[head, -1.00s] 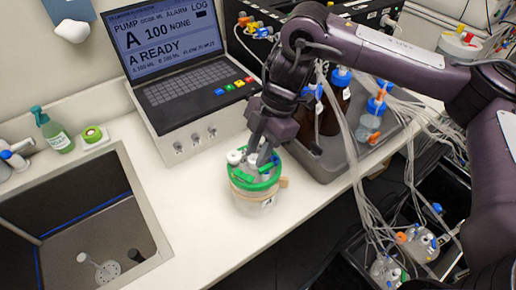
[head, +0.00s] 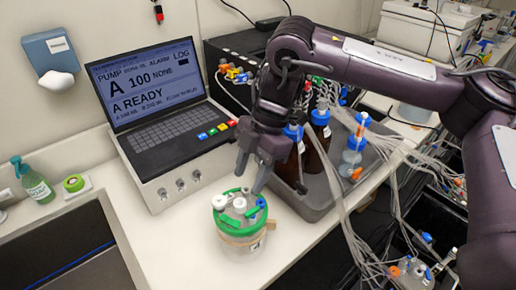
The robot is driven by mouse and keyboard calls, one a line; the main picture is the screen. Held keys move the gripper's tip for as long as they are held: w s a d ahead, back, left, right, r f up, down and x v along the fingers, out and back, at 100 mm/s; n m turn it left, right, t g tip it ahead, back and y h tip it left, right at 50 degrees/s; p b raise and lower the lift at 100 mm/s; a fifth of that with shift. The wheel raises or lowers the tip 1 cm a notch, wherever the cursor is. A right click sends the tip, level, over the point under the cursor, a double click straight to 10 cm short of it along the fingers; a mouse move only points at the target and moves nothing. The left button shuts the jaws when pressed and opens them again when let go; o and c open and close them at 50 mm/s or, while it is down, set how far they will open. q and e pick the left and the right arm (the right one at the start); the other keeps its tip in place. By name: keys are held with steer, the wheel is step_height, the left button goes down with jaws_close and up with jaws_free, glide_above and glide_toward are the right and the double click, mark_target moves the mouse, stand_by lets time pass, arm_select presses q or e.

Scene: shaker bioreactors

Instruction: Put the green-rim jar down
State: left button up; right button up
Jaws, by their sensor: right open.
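The green-rim jar (head: 240,238) stands upright on the white bench, in front of the pump controller and left of the grey tray. It is a clear jar with a green rim, white and blue caps on its lid and a tan band around its side. My right gripper (head: 250,178) is open just above and behind the jar's lid, pointing down, with its fingers spread and nothing between them. The fingertips look apart from the lid. My left gripper is not in view.
A pump controller with a screen (head: 160,75) stands behind the jar. A grey tray (head: 318,208) with brown bottles (head: 318,138) and a clear blue-capped bottle (head: 351,160) is at the right, with loose tubing beside it. A sink (head: 75,262) is at the left. The bench's front edge is near the jar.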

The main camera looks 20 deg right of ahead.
steer(key=v, duration=0.6)
steer(key=shift+p, duration=0.3)
